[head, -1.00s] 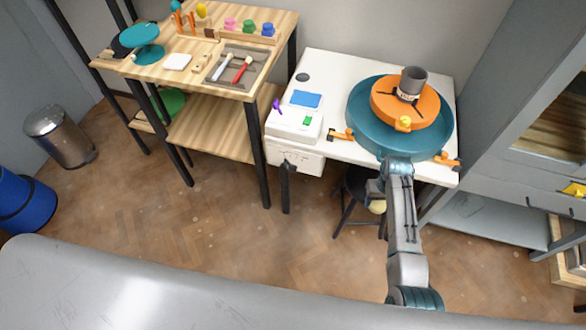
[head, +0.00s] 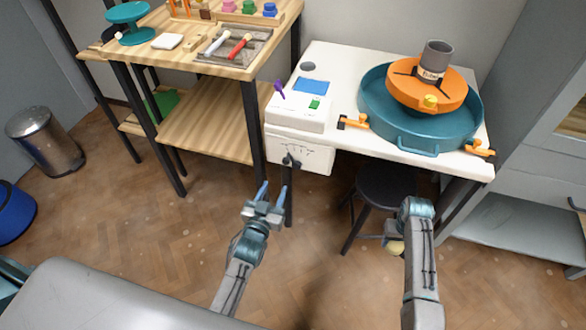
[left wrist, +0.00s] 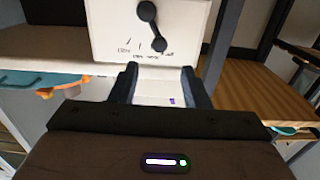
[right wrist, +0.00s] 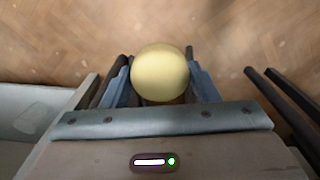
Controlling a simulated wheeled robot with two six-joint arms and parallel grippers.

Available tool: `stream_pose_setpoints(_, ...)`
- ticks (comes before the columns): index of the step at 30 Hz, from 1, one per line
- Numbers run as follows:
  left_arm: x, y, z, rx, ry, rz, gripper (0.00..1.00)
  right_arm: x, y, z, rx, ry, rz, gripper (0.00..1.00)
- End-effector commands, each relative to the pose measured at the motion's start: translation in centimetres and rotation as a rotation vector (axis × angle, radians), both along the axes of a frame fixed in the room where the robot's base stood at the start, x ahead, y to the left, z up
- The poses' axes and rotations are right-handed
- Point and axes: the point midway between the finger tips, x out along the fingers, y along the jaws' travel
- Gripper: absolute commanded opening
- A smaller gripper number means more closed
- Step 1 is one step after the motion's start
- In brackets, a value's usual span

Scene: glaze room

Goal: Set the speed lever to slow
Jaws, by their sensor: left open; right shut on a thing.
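The speed lever (head: 291,161) is a short black lever on the front of the white box (head: 310,151) at the left of the wheel table. In the left wrist view the black lever (left wrist: 153,27) slants across a white panel with small dark marks, too small to read. My left gripper (head: 273,192) is open and empty, below and in front of the panel, apart from the lever; its fingers also show in the left wrist view (left wrist: 158,78). My right gripper (right wrist: 160,82) is shut on a pale yellow ball (right wrist: 160,72), held low before the table.
A teal wheel basin (head: 383,125) with an orange disc (head: 404,90) and grey pot (head: 437,57) stands on the white table. A dark stool (head: 385,188) stands below. A wooden shelf unit (head: 190,128) is at left, close to the box. Floor in front is open.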

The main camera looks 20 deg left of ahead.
Motion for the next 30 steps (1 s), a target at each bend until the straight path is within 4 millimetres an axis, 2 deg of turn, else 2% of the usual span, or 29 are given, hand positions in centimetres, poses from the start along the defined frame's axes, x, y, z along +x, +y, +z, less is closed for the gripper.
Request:
stream_pose_setpoints(5,1.8,-0.1,0.5,-0.001,-0.015,0.0,0.42,0.0,0.0,-0.3,0.0,0.0,0.0,0.36)
stream_pose_setpoints(18,10.0,-0.4,0.3,-0.001,-0.011,0.0,0.42,0.0,0.0,-1.8,0.0,0.0,0.0,0.36)
stream_pose_setpoints(24,11.8,-0.4,0.3,-0.001,-0.011,0.0,0.42,0.0,0.0,-2.2,0.0,0.0,0.0,0.36)
stream_pose_setpoints(30,12.1,-0.4,0.4,0.0,-0.01,0.0,0.42,0.0,0.0,-2.2,0.0,0.0,0.0,0.36)
